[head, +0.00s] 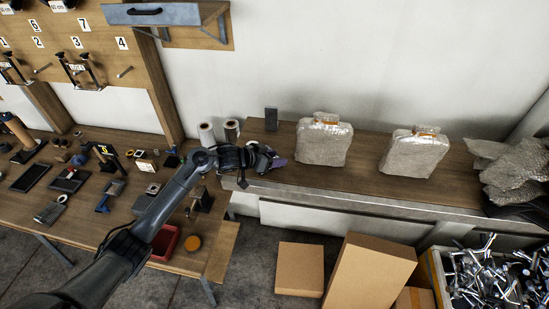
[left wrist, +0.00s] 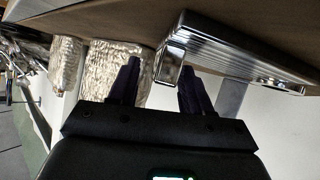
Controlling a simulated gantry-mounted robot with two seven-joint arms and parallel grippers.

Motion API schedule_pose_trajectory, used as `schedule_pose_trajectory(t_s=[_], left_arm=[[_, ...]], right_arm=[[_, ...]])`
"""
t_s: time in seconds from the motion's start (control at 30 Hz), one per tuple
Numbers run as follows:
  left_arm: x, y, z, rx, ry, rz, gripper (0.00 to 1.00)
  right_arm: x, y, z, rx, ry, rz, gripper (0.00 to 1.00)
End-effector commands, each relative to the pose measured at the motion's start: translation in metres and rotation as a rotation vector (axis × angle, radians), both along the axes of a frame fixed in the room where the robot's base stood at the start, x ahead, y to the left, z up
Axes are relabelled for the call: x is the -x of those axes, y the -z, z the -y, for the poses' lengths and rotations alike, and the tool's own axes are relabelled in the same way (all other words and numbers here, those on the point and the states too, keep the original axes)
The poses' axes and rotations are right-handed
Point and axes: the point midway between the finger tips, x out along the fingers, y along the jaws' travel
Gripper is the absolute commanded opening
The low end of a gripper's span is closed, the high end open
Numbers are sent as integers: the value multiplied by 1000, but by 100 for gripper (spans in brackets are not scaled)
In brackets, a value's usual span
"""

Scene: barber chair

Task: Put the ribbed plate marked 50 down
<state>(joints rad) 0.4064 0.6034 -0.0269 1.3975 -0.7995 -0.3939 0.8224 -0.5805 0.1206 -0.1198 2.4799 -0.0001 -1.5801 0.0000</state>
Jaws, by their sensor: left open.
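My left gripper (head: 276,163) reaches over the left end of the wooden bench in the head view. Its dark purple fingers are apart and empty in the left wrist view (left wrist: 158,76). A ribbed metallic plate (left wrist: 240,52) shows there against the bench surface, just beyond the fingertips and mostly to the right; I cannot tell whether a finger touches it. No 50 marking is readable. My right gripper is not in view.
Two wrapped packages (head: 323,141) (head: 414,153) stand on the wooden bench (head: 372,183). A lower table (head: 120,228) at left holds many tools. Cardboard boxes (head: 300,268) and a crate of metal parts (head: 437,275) are below. Bare bench lies between the gripper and packages.

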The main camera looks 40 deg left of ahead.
Motion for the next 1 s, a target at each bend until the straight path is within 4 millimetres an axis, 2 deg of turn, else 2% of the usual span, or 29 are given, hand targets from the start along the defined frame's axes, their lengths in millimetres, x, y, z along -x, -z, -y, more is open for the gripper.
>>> schedule_pose_trajectory(t_s=[0.27, 0.83, 0.93, 1.0], left_arm=[[9, -6, -4, -1, 1, 2, 49], [85, -52, -30, -3, -1, 1, 49], [93, -55, -31, -5, 0, -1, 49], [98, -50, -25, -19, -1, -1, 49]], right_arm=[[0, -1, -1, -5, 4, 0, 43], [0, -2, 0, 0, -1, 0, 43], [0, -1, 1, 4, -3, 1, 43], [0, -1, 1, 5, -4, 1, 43]])
